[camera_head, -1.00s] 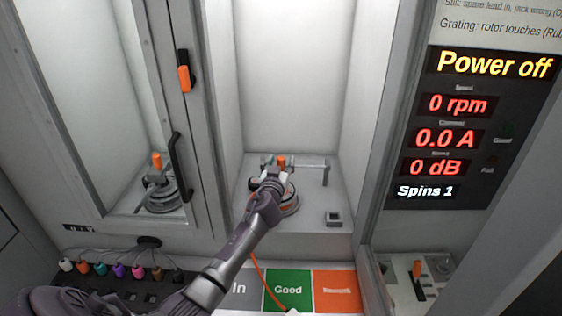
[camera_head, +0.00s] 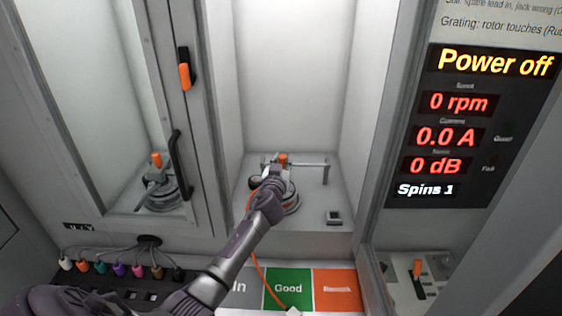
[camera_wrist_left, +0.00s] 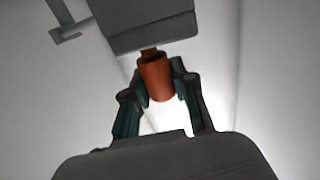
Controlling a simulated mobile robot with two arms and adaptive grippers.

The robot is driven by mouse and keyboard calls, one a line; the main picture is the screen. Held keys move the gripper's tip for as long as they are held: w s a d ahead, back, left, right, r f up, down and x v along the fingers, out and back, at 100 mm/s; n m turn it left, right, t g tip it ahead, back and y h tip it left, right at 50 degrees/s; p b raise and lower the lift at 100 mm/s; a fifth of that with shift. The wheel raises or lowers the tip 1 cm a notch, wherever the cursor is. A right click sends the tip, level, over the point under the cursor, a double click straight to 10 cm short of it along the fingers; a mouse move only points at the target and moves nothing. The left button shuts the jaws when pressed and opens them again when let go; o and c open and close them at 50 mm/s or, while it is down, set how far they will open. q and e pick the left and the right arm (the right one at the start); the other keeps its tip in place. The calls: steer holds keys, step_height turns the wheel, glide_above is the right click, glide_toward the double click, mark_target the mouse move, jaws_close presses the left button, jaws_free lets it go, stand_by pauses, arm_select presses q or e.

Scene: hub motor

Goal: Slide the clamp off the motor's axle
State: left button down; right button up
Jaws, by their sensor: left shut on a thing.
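The clamp's orange handle (camera_head: 282,158) stands over the motor (camera_head: 291,201) on the floor of the open bay in the head view. My left gripper (camera_head: 270,172) reaches in from the front and covers much of the clamp and the axle. In the left wrist view the orange handle (camera_wrist_left: 155,78) sits between the teal fingers (camera_wrist_left: 158,92), and the gripper is shut on it. A grey block (camera_wrist_left: 150,22) is just beyond the handle. I cannot tell whether the clamp is still around the axle. My right gripper is not in view.
A glass door (camera_head: 110,90) with a black handle (camera_head: 181,165) is left of the bay. An orange cable (camera_head: 258,270) runs down the front. Coloured plugs (camera_head: 100,267) hang at lower left; the Good pad (camera_head: 289,289) lies in front. The display (camera_head: 492,64) reads Power off.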

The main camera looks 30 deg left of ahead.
arm_select(q)
steer(key=w+d+b, duration=0.6)
steer(key=d+b, duration=0.1)
steer(key=d, duration=0.2)
steer(key=shift+d+b, duration=0.35)
steer(key=shift+b, duration=0.05)
steer(key=c, duration=0.9)
jaws_free()
steer(key=shift+w+d, duration=0.1)
steer(key=shift+d, duration=0.1)
steer(key=v, duration=1.2)
